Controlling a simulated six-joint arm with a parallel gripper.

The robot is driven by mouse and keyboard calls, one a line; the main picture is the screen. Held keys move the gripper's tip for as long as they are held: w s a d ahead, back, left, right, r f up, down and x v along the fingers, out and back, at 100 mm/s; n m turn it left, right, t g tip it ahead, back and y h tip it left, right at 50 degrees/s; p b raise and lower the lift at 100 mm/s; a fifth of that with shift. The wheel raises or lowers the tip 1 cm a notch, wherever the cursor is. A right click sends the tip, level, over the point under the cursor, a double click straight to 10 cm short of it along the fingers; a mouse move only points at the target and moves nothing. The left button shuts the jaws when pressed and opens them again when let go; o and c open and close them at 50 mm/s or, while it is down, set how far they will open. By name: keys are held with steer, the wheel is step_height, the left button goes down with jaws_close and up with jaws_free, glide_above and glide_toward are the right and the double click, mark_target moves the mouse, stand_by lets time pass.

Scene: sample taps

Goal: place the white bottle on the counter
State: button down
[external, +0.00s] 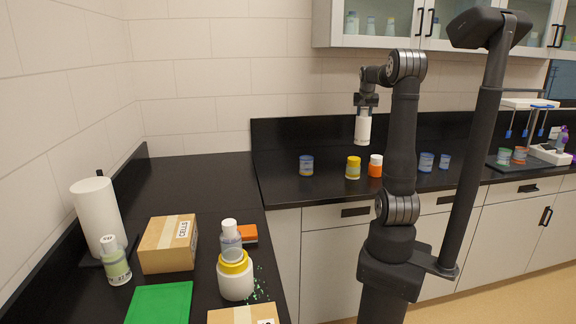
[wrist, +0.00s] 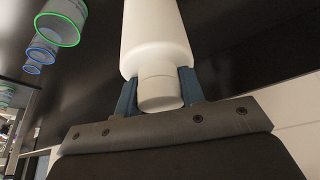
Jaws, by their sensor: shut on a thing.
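The white bottle (external: 362,131) hangs upright below my gripper (external: 365,103) in the external view, in the air over the back counter (external: 275,178). In the wrist view my gripper (wrist: 158,92) is shut on the white bottle (wrist: 155,40), with its blue fingers on both sides of the white cap. The bottle's underside appears clear of the black counter top. Its exact height above the counter is hard to tell.
On the back counter stand a blue jar (external: 306,166), a yellow-lidded jar (external: 353,168), an orange white-capped bottle (external: 375,166) and blue cups (external: 426,162). The left counter holds a paper roll (external: 97,215), box (external: 168,245) and white jar (external: 235,282). Counter between blue and yellow jars is clear.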

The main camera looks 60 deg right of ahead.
mark_target(364, 124)
step_height(364, 124, down, 14)
steer(key=shift+f, duration=0.15)
stand_by(0.4)
steer(key=shift+f, duration=0.15)
steer(key=c, duration=0.9)
jaws_free()
steer(key=v, duration=1.1)
steer(key=shift+w, duration=0.1)
steer(key=shift+o, duration=0.4)
steer(key=shift+a+r, duration=0.2)
steer(key=shift+r, duration=0.45)
